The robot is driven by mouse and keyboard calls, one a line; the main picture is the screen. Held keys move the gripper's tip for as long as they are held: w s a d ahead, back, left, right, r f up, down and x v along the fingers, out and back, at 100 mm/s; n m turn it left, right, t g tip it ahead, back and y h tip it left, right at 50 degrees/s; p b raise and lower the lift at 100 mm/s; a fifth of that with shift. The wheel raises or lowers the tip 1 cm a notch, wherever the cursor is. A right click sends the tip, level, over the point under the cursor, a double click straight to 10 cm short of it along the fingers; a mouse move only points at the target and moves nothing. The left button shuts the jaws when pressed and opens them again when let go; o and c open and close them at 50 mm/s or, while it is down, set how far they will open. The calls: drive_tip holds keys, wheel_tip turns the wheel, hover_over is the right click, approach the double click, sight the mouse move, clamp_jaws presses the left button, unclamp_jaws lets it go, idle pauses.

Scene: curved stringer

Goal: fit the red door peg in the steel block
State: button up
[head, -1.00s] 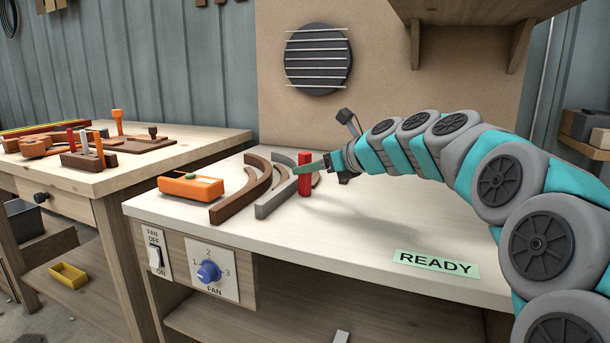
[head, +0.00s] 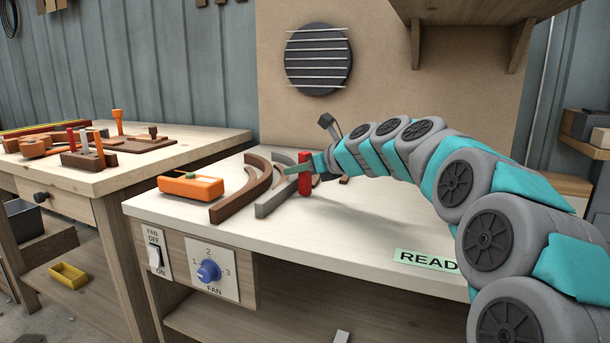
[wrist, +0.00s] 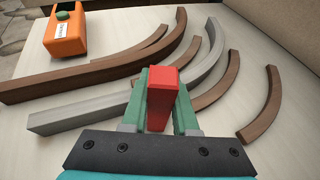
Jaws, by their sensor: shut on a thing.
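The red peg (head: 304,178) stands upright on the right bench, in front of the grey curved bar's right part. My gripper (head: 298,169) has its green fingers on either side of the peg and is shut on it. In the wrist view the red peg (wrist: 160,105) rises between the two green fingers of my gripper (wrist: 161,88). The peg's lower end is hidden there, and I cannot tell whether it touches the bench. I cannot make out a separate steel block; the grey curved bar (wrist: 85,117) is the only steel-coloured piece near the peg.
Brown curved bars (head: 228,208) lie beside the grey one, with an orange box (head: 190,188) to their left. More brown curved pieces (wrist: 262,112) lie right of the peg. The left table (head: 150,168) holds a brown block with several pegs.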

clamp_jaws()
drive_tip(key=shift+r, duration=0.1)
